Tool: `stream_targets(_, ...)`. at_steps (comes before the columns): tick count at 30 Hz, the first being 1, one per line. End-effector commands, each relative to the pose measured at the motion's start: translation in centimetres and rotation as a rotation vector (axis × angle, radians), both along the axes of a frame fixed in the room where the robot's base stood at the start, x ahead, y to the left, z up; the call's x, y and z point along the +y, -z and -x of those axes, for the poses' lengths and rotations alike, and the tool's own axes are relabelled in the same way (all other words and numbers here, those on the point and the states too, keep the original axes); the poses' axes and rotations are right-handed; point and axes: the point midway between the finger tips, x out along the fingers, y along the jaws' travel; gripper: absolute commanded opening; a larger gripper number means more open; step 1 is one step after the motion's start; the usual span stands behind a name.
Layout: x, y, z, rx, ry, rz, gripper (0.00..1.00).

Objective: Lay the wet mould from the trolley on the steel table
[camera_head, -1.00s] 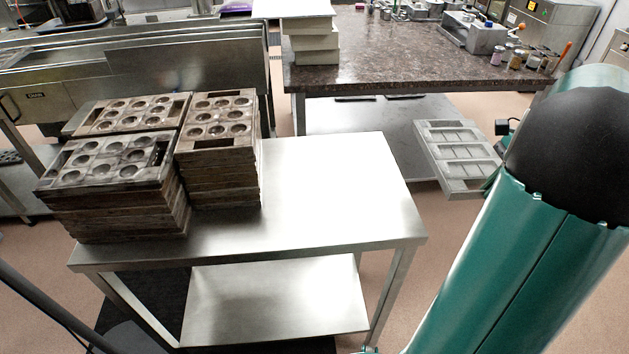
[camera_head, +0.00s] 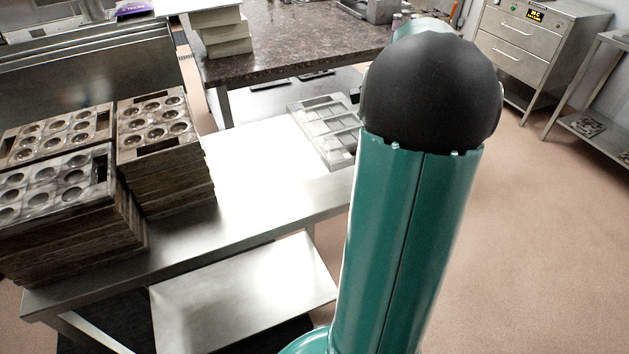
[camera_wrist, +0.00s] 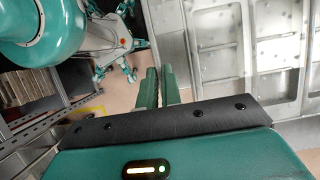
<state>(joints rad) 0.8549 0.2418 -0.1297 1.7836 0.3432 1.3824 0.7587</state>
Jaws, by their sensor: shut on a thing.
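The wet mould (camera_head: 326,128) is a pale grey rectangular tray with several compartments. In the head view it overlaps the far right end of the steel table (camera_head: 275,160); I cannot tell the gap beneath it. In the wrist view the mould (camera_wrist: 262,50) fills the right side. My gripper (camera_wrist: 160,85) is shut on its edge; in the head view my arm hides the gripper. The steel table carries stacks of brown moulds (camera_head: 160,125) and (camera_head: 55,190) on its left; its right part is bare. I cannot make out the trolley for certain.
A dark stone-topped counter (camera_head: 290,45) with a stack of white blocks (camera_head: 222,32) stands behind the table. A steel drawer cabinet (camera_head: 530,45) and a steel shelf unit (camera_head: 612,85) stand at the right. The floor (camera_head: 545,220) between is clear.

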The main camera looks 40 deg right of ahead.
Motion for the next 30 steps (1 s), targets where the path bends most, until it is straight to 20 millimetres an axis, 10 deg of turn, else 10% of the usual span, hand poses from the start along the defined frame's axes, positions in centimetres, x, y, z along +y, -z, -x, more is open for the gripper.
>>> stream_targets(10,4.7,4.6,-4.3,0.000,0.000,-0.002,0.00)
stream_targets(30,7.2,11.0,-6.4,-0.002,0.000,0.002,0.00)
